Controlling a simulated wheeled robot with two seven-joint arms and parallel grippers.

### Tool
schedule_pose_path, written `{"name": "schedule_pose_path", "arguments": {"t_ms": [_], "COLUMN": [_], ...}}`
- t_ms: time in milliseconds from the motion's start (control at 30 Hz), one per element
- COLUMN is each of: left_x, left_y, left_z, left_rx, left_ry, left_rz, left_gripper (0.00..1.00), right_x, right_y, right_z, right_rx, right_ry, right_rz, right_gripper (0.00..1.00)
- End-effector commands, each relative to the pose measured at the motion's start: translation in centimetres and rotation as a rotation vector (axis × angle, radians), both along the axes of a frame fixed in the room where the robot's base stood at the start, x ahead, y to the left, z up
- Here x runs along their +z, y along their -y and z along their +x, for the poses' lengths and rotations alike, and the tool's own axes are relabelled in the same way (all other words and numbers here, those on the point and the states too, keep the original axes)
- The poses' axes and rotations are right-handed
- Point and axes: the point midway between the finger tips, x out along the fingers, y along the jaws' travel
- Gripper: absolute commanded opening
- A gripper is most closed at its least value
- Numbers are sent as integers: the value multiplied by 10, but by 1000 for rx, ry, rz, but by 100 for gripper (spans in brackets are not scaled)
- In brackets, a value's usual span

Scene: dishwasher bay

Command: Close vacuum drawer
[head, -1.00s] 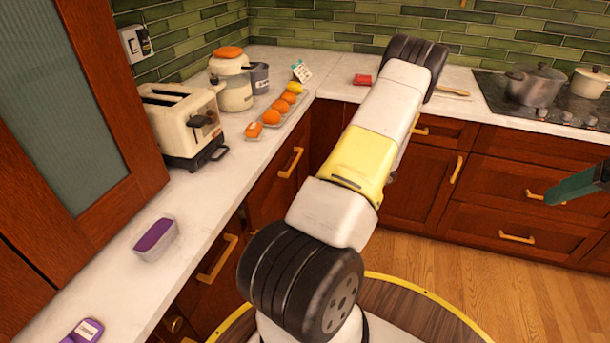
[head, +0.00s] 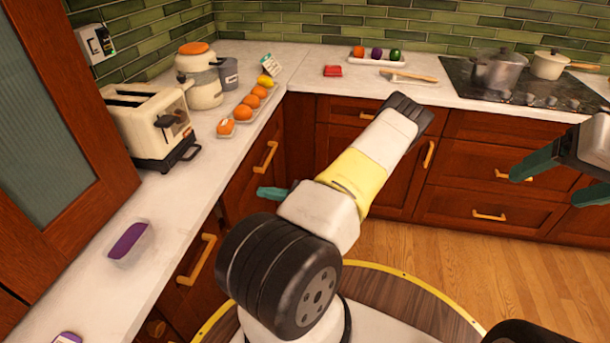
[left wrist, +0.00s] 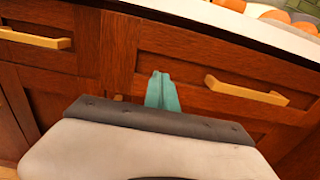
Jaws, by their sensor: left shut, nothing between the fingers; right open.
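No drawer is marked as the vacuum drawer, and I cannot tell which one it is. Wooden drawer fronts with brass handles line the left counter; one front with a handle (head: 265,158) is near the corner, and another handle (head: 197,260) is nearer me. My left gripper (head: 272,193) is shut and empty, mostly hidden behind my arm, with its teal fingertips near the left cabinet fronts. In the left wrist view its fingers (left wrist: 163,92) point at the wood between a right handle (left wrist: 247,91) and a left handle (left wrist: 35,39); contact is unclear. My right gripper (head: 548,190) is open and empty.
The left counter holds a toaster (head: 150,125), a jar (head: 200,85), a tray of oranges (head: 262,110) and a purple-lidded container (head: 128,243). Pots (head: 498,72) stand on the far hob. Wooden floor (head: 420,250) is clear before the far drawers.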

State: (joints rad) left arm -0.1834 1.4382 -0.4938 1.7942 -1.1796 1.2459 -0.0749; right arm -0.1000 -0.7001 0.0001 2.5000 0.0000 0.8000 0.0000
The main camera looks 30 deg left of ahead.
Motion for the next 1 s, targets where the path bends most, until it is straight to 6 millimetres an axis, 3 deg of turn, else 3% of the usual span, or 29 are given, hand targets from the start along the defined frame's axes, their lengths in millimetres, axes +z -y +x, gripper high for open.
{"name": "schedule_pose_path", "arguments": {"t_ms": [233, 767, 1000], "left_x": [0, 0, 0], "left_y": [-37, -47, -78], "left_z": [-11, -14, -24], "left_rx": [2, 0, 3], "left_ry": [-1, -1, -1], "left_rz": [0, -1, 2], "left_gripper": [0, 0, 0], "right_x": [0, 0, 0], "right_y": [0, 0, 0], "right_z": [0, 0, 0], "right_rx": [0, 0, 0], "right_ry": [0, 0, 0], "right_rz": [0, 0, 0], "right_gripper": [78, 78, 78]}}
